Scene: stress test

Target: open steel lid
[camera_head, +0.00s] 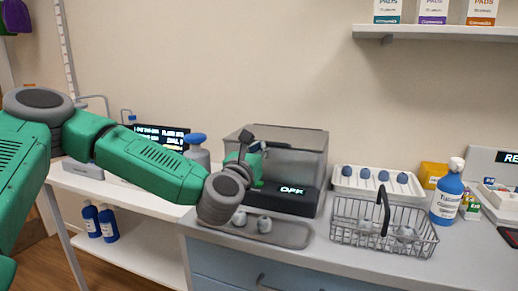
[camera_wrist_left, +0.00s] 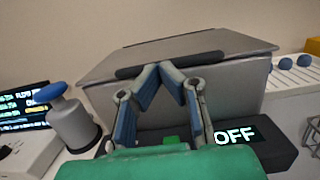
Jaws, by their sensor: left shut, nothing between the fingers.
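The steel lid (camera_head: 300,136) lies on top of a grey steel box with a black base reading "OFF" (camera_head: 292,190). In the left wrist view the lid (camera_wrist_left: 215,45) looks down, with a dark handle bar (camera_wrist_left: 205,60) along its front edge. My left gripper (camera_head: 247,142) is in front of the box's left part. In the left wrist view its fingertips (camera_wrist_left: 172,70) meet in a point, shut and empty, overlapping the bar. I cannot tell whether they touch it. The arm and gripper hide part of the box's front. My right gripper is not in view.
A grey bottle with a blue cap (camera_head: 197,147) stands left of the box. A tray with small light objects (camera_head: 290,236) lies in front. A wire basket (camera_head: 345,226), a white rack (camera_head: 345,186) and a blue spray bottle (camera_head: 447,195) stand to the right. A wall shelf (camera_head: 440,33) hangs above right.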

